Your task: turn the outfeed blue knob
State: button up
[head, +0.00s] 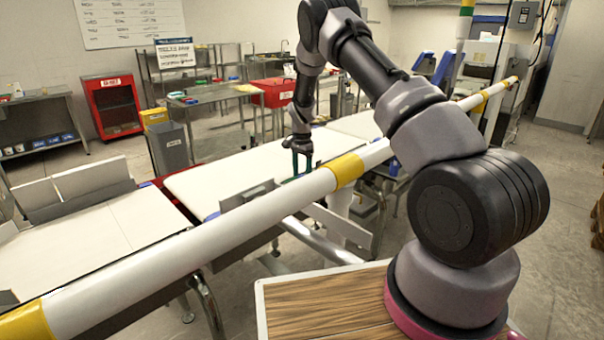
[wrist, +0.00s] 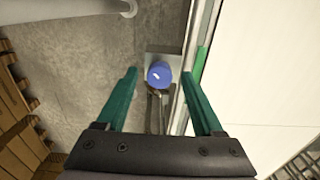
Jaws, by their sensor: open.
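The blue knob (wrist: 159,74) shows in the wrist view on a small grey bracket beside the belt's edge. It lies between the lines of my two green fingers, a little beyond their tips. My gripper (wrist: 160,78) is open and empty, pointing down at the knob. In the head view my gripper (head: 302,170) hangs over the near edge of the white belt (head: 225,180), just behind the white and yellow rail. The knob itself cannot be made out in the head view.
A white rail with yellow bands (head: 250,205) runs diagonally between my base and the belt. A pale pipe (wrist: 70,10) crosses the top left of the wrist view. A wooden pallet-like thing (wrist: 18,115) lies at the left.

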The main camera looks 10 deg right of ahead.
grip_shut()
jog(key=shift+n, duration=0.4)
jog(key=n, duration=0.3)
jog(key=shift+n, duration=2.4)
grip_release()
